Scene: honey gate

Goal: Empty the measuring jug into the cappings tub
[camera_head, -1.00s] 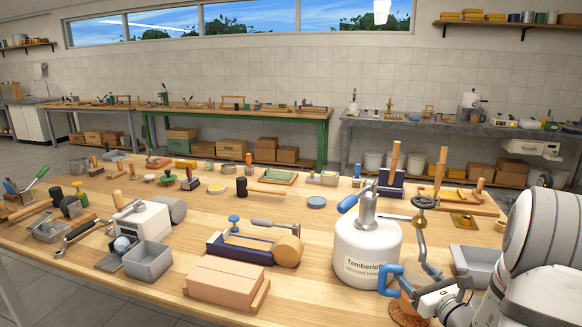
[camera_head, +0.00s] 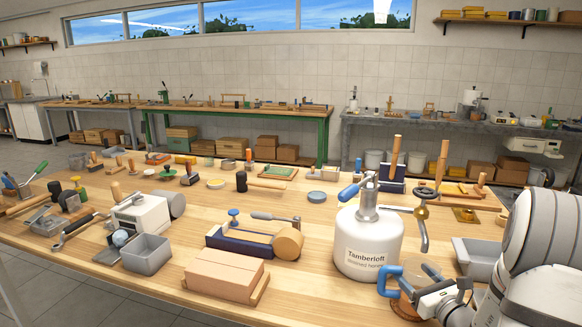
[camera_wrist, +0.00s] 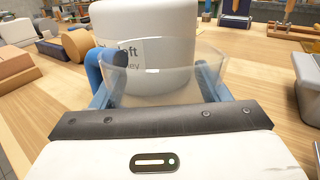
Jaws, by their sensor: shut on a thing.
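The measuring jug is a clear, open cup with a blue handle (camera_head: 388,281). It stands in front of the white honey tank (camera_head: 366,248) on the bench's right side. In the wrist view the clear jug (camera_wrist: 150,97) sits between the blue fingers of my gripper (camera_wrist: 157,90), its handle at the left. My gripper (camera_head: 432,297) is shut on the jug. The wall is see-through with a pale beige tint; I cannot tell how full it is. A grey tub (camera_head: 470,262) stands to the right of the jug, partly hidden by my arm; it also shows in the wrist view (camera_wrist: 309,85).
The tank, lettered "Tamberloft", stands close behind the jug. A round brown mat (camera_head: 402,308) lies below it. A second grey tub (camera_head: 147,262) is at the left. A brown block (camera_head: 226,276) and a blue clamp-like tool (camera_head: 245,245) lie left of the tank.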

